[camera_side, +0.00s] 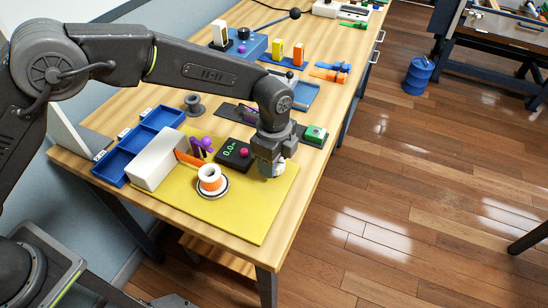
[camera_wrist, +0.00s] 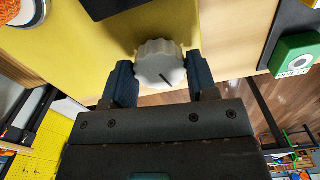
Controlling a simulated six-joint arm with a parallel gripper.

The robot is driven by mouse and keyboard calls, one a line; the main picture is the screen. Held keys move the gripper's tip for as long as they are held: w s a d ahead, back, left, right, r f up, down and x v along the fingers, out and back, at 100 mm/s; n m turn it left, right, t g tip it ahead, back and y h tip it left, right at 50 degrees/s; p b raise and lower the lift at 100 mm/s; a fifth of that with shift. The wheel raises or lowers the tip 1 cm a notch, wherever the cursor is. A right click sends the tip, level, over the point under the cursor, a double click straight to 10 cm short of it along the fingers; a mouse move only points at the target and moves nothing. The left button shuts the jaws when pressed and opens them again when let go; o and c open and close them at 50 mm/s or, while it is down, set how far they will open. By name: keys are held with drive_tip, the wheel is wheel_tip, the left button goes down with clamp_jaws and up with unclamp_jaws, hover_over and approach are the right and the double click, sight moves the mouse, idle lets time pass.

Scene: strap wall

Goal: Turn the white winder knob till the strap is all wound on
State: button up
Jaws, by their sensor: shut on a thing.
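The white winder knob (camera_wrist: 160,63) has a scalloped rim and a dark pointer line. In the wrist view it sits between the two fingers of my gripper (camera_wrist: 161,78), which is shut on it. In the side view my gripper (camera_side: 270,168) is at the right edge of the yellow board and mostly hides the knob (camera_side: 281,168). An orange strap (camera_side: 188,158) runs from a white box (camera_side: 158,159) towards a white spool (camera_side: 211,178) that has orange wound on it. The spool's edge also shows at the upper left of the wrist view.
A green box (camera_side: 316,134) lies right of my gripper. Blue trays (camera_side: 142,141) stand at the left. The front of the yellow board (camera_side: 245,222) is clear.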

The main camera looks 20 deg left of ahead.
drive_tip(key=n, duration=0.4)
drive_tip(key=shift+n, duration=0.3)
drive_tip(key=n, duration=0.3)
drive_tip(key=shift+n, duration=0.3)
drive_tip(key=n, duration=0.3)
drive_tip(key=shift+n, duration=2.2)
drive_tip(key=o, duration=0.9)
drive_tip(key=shift+o, duration=0.2)
